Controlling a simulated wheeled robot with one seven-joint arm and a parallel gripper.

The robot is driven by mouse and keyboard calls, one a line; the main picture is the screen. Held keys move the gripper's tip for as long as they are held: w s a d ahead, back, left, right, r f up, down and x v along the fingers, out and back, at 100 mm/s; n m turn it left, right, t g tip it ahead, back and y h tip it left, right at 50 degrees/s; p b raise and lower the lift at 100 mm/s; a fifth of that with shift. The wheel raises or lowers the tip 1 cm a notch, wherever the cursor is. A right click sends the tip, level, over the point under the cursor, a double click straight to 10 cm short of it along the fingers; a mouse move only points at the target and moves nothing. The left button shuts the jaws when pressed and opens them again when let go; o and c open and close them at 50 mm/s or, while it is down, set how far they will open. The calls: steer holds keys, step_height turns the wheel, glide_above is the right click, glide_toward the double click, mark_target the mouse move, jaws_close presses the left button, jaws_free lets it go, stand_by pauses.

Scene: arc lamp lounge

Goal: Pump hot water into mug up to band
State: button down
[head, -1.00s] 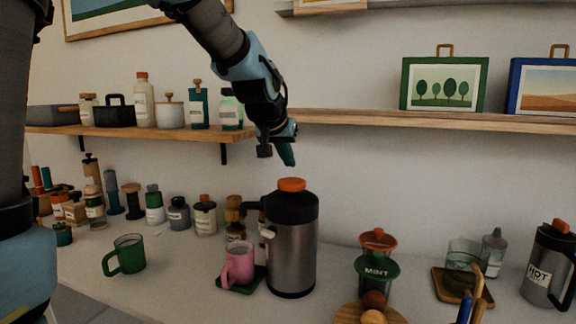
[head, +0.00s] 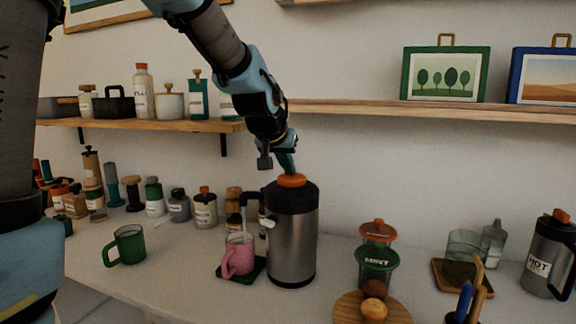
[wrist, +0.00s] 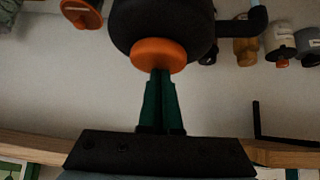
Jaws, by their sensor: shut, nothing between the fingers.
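The steel pump flask (head: 292,240) with a black top stands on the counter. My gripper (head: 290,170) is shut, pointing down, with its fingertips on the orange pump button (head: 291,181). The wrist view also shows the closed green fingers (wrist: 161,75) against the orange button (wrist: 158,55). The pink mug (head: 238,258) stands upright on a green coaster (head: 256,272) under the black spout (head: 250,196). A pale stream (head: 243,222) runs from the spout into the mug. The water level and any band in the mug cannot be made out.
A green mug (head: 128,246) stands at left, with several jars and bottles behind it. A mint jar (head: 375,262), a wooden board (head: 350,306) and a HOT jug (head: 548,258) are at right. A wall shelf (head: 400,108) runs behind my arm.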

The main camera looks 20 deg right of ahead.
mark_target(288, 177)
steer(key=shift+f, duration=0.3)
stand_by(0.5)
steer(key=shift+r, duration=0.1)
step_height(288, 177, up, 5)
steer(key=p, duration=0.4)
steer(key=shift+w, duration=0.15)
steer(key=b+v, duration=0.3)
steer(key=v, duration=0.6)
steer(key=shift+s+a, duration=0.25)
